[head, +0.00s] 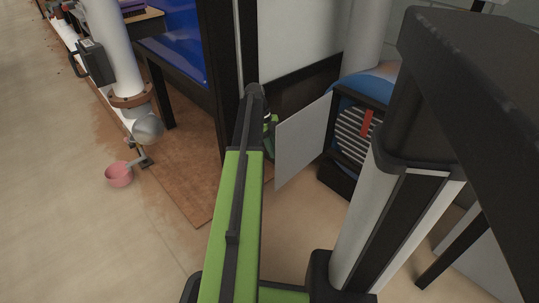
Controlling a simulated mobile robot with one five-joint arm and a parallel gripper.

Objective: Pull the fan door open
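The fan door, a flat pale grey panel (302,140), stands swung out to the left from the dark-framed fan box. The fan box (356,137) has a blue top, a striped grille and a red strip across it. The door's right edge meets the box frame, and the grille shows beside it. My gripper (270,126) is just left of the door's left edge, mostly hidden behind my green arm. Its fingertips are not clear, so I cannot tell if it is open or shut, or if it touches the door.
A dark post and a blue panel (178,42) stand at the left behind my arm. A brown board (190,185) lies on the floor. A pink bowl (118,175) is under a white pipe (110,45). The floor at lower left is clear.

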